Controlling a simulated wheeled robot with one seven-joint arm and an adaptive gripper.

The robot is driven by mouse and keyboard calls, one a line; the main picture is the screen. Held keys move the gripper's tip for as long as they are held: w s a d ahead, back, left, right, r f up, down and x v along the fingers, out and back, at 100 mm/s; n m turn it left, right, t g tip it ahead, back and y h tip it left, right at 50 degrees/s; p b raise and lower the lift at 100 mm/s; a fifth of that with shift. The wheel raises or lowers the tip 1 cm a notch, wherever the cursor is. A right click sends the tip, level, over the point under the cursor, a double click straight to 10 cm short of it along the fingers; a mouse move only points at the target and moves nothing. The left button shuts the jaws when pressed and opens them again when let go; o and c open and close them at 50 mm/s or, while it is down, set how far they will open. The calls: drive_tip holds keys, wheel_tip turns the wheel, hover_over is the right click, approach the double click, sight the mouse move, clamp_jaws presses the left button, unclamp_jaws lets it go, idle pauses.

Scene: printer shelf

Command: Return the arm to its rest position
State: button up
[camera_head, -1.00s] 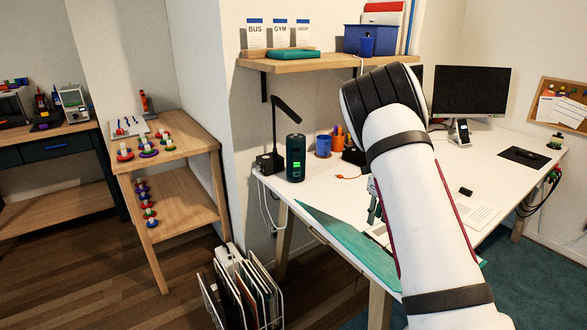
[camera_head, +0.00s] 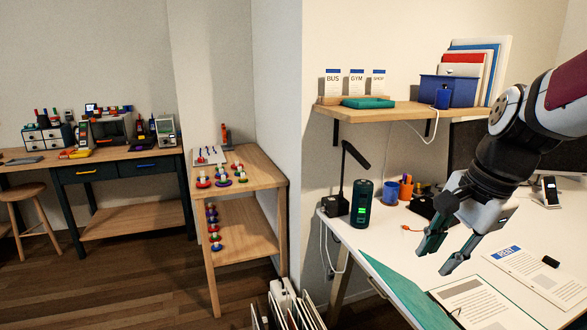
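My gripper (camera_head: 443,258) hangs at the right of the head view, above the white desk (camera_head: 402,238). Its two teal-tipped fingers are spread apart with nothing between them. My arm enters from the right edge and bends down to the gripper. The arm hides part of the dark monitor (camera_head: 462,145) and the back of the desk.
A dark green cylinder with a lit display (camera_head: 361,204), a desk lamp (camera_head: 346,170), a blue cup (camera_head: 390,193) and an orange pen cup (camera_head: 405,189) stand on the desk. A wall shelf (camera_head: 400,112) is above. A teal board (camera_head: 407,287) and papers (camera_head: 478,304) lie in front.

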drive_tip(key=s+a+r+n+t+h+p, duration=0.1)
drive_tip(key=s+a+n, duration=0.1)
drive_tip(key=s+n, duration=0.5)
drive_tip(key=s+a+n, duration=0.3)
drive_tip(key=s+n, duration=0.3)
drive_tip(key=s, duration=0.5)
drive_tip(key=shift+s+r+n+t+h+p, duration=0.4)
